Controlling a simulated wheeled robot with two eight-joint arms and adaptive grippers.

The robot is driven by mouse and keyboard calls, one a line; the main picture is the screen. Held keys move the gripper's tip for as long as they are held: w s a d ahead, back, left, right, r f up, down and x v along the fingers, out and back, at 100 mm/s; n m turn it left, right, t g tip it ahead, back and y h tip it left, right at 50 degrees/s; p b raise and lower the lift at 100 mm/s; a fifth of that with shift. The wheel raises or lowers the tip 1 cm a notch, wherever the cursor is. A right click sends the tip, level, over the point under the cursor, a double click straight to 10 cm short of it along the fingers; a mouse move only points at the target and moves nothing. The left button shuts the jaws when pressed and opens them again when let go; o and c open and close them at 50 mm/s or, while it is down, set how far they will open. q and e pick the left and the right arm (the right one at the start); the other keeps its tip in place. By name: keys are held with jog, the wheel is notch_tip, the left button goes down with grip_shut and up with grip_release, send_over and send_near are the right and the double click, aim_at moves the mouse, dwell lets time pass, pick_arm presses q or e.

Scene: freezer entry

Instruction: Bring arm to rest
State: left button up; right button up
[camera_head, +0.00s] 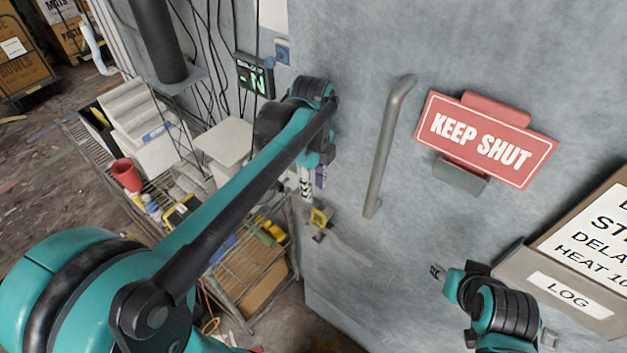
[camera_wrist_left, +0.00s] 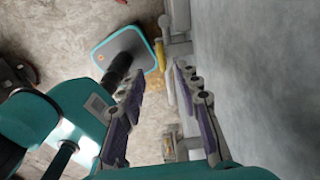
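My left arm reaches across the head view to the grey freezer door (camera_head: 345,150). My left gripper (camera_head: 312,182) points down close to the door face, left of the long vertical door handle (camera_head: 385,145) and apart from it. In the left wrist view its two purple-padded fingers (camera_wrist_left: 160,72) stand apart with nothing held between them. The door surface (camera_wrist_left: 255,60) runs close along the right finger there. My right gripper (camera_head: 437,272) shows only as a small tip in front of the door, below the handle; its finger opening cannot be made out.
A red KEEP SHUT sign (camera_head: 484,138) and a LOG holder (camera_head: 567,294) sit on the door at right. A wire cart (camera_head: 255,287) with clutter stands left, under my left arm. A yellow piece (camera_head: 319,217) is low by the door's left edge. A temperature display (camera_head: 254,77) hangs behind.

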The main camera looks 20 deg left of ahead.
pick_arm(q)
jog(key=shift+r, duration=0.9)
jog(key=s+a+f+n+t, duration=0.1)
jog(key=s+f+n+t, duration=0.3)
jog(key=n, duration=0.6)
jog(key=s+a+f+n+t, duration=0.1)
jog(key=s+n+t, duration=0.2)
jog(key=s+n, duration=0.55)
pick_arm(e)
notch_tip(320, 180, down, 24)
jog(key=b, duration=2.4)
jog(key=shift+f, duration=0.15)
jog(key=shift+c, duration=1.1)
pick_arm(q)
notch_tip(320, 180, down, 24)
jog(key=w+n, duration=0.1)
jog(key=n, duration=0.2)
jog(key=shift+w+f, duration=0.25)
pick_arm(e)
jog(key=shift+d, duration=0.15)
